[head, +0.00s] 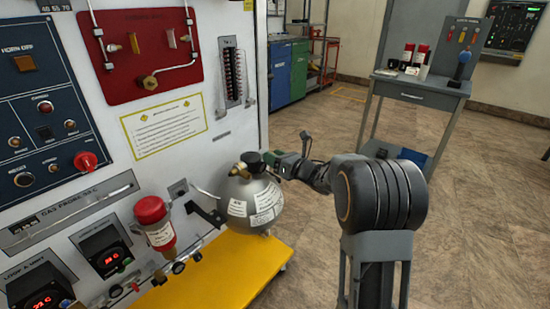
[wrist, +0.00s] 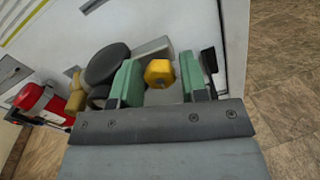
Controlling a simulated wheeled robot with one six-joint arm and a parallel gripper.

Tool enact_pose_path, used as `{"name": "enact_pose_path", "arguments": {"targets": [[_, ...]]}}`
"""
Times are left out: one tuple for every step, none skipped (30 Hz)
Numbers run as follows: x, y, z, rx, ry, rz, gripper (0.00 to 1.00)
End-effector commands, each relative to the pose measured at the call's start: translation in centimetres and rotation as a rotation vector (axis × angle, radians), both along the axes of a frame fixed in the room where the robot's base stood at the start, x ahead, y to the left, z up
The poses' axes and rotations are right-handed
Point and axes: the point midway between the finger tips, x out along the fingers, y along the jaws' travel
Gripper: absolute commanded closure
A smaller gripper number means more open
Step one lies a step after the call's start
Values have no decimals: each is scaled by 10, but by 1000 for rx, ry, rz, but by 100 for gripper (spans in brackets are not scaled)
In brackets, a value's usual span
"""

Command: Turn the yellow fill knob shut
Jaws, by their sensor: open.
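The yellow fill knob (wrist: 159,72) shows in the wrist view as a small faceted knob. My gripper (wrist: 158,65) is open, with one green finger on each side of the knob. The yellow knob is hidden there behind my gripper.
A dark round part (wrist: 107,64) sits just left of the left finger. A red cylinder (head: 151,211) stands left of the tank against the white panel (head: 205,60). The tank stands over a yellow platform (head: 235,270). Open floor lies right, before a grey table (head: 425,92).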

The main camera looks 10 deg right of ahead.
Motion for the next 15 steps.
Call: {"name": "enact_pose_path", "arguments": {"targets": [[0, 0, 0, 0, 0, 0, 60], [0, 0, 0, 0, 0, 0, 60], [0, 0, 0, 0, 0, 0, 60], [0, 0, 0, 0, 0, 0, 60], [0, 0, 0, 0, 0, 0, 62], [0, 0, 0, 0, 0, 0, 66], [0, 0, 0, 0, 0, 0, 69], [0, 0, 0, 0, 0, 0, 72], [0, 0, 0, 0, 0, 0, 76], [0, 0, 0, 0, 0, -1, 79], [0, 0, 0, 0, 0, -1, 82], [0, 0, 0, 0, 0, -1, 85], [0, -1, 0, 0, 0, -1, 88], [0, -1, 0, 0, 0, -1, 91], [0, -1, 0, 0, 0, -1, 94]]}}
